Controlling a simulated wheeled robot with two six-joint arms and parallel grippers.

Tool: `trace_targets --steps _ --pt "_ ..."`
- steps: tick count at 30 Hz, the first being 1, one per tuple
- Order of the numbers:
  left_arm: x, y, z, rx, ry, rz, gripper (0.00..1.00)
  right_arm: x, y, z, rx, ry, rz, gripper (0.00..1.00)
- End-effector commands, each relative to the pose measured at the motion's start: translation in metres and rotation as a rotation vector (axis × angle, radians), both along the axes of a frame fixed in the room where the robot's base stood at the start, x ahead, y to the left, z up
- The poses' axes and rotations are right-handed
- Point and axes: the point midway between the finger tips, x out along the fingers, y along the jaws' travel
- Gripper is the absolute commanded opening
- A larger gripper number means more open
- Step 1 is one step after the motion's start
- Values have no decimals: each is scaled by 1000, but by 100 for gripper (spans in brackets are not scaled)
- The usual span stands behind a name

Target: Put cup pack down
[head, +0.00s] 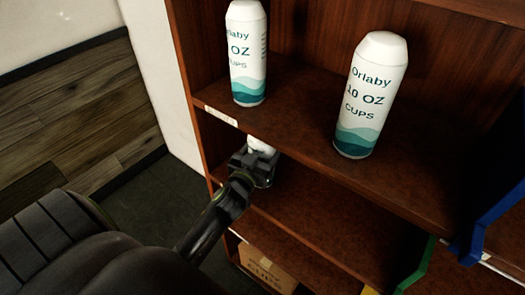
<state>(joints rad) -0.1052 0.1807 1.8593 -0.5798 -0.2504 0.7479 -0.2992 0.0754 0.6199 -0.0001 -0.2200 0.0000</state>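My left gripper (258,167) reaches into the middle shelf space of the brown shelf unit, just under the front edge of the upper board. A white cup pack (261,146) shows at the gripper, and the gripper appears shut on it. Only a small white part of this pack is visible; the gripper and the upper board hide the rest. I cannot tell whether it touches the board below. Two other white and teal cup packs stand upright on the upper shelf, one at the left (248,55) and one at the right (371,97). My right gripper is not in view.
The middle shelf board (310,215) is clear to the right of my gripper. A cardboard box (266,268) sits on the shelf below. A green bracket (418,265) and a blue bracket (492,222) stand at the right. A shelf label (221,116) is on the upper edge.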

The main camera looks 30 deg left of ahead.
Motion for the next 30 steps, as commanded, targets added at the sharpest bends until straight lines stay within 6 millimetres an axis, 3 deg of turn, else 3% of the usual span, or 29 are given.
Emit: trace_targets --steps 6,7,12,23,30 --pt "0 0 -2 0 -3 -1 34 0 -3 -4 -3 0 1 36" --pt "0 0 -2 0 0 0 70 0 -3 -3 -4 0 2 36" --pt "0 0 -2 0 0 0 89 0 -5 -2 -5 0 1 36" --pt "0 0 3 0 0 0 89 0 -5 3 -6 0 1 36" --pt "-41 -6 -2 -1 3 1 89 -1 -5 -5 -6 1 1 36"
